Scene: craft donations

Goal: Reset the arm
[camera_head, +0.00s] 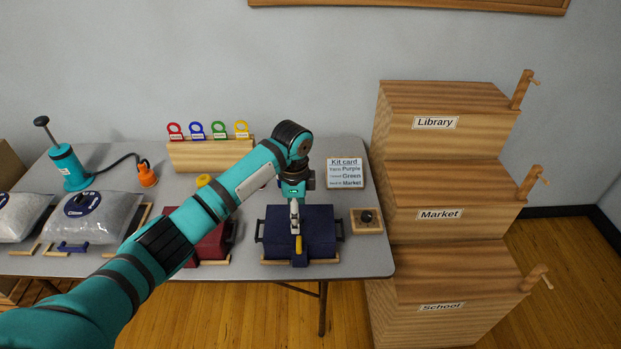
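My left arm comes in from the lower left and reaches across the table. My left gripper (295,228) points down over the front of a dark navy box (321,233). Its fingertips are close above a yellow piece (299,245) at the box's front; I cannot tell whether they touch it. The fingers look close together, but whether they are open or shut is unclear. My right gripper is not in view.
A dark red box (211,244) is partly hidden behind my arm. Grey bags (97,222), a teal pump (69,166), a rack of coloured rings (205,156), a kit card (345,173) and a small wooden block with a black knob (366,220) share the table. Stepped wooden bins (440,180) stand right.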

